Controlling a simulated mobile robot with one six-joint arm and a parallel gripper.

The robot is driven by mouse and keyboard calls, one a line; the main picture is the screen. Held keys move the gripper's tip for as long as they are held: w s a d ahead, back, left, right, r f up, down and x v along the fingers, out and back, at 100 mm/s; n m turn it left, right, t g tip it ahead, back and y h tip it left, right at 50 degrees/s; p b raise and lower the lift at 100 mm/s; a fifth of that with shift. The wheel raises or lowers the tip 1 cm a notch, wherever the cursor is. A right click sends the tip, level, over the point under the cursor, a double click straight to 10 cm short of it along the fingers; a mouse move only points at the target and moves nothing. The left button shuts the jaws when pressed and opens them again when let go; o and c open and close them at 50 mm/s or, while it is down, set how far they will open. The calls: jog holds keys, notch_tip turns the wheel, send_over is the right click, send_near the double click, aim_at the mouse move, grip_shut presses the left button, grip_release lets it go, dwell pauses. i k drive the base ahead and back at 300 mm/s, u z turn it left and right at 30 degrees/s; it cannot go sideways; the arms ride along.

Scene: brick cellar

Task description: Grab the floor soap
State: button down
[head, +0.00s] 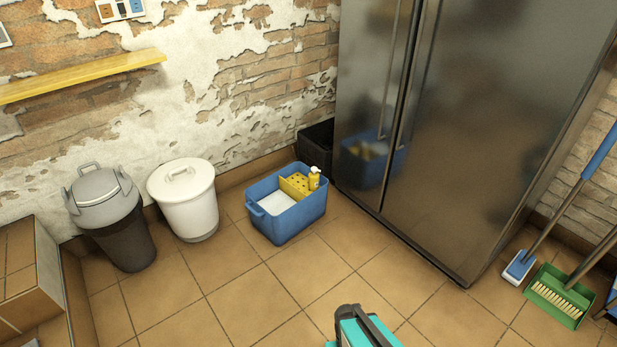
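A yellow bottle with a white pump top (314,178) stands upright in the blue tub (282,226) on the tiled floor; it looks like the floor soap, but no label can be read. The tub's right wall hides its lower part. A yellow perforated divider (294,187) stands just left of the bottle, and a white flat area shows in the tub's left part.
A white lidded bin (187,205) and a grey-lidded dark bin (112,220) stand left of the tub. A black crate (317,145) and a steel fridge (460,130) are right of it. Floor in front is mostly clear.

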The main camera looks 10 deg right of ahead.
aim_at(314, 179)
jog(key=u, duration=0.15)
jog(key=i, duration=0.65)
jog(key=u, duration=1.55)
jog(key=k, duration=0.3)
jog(key=u, duration=0.55)
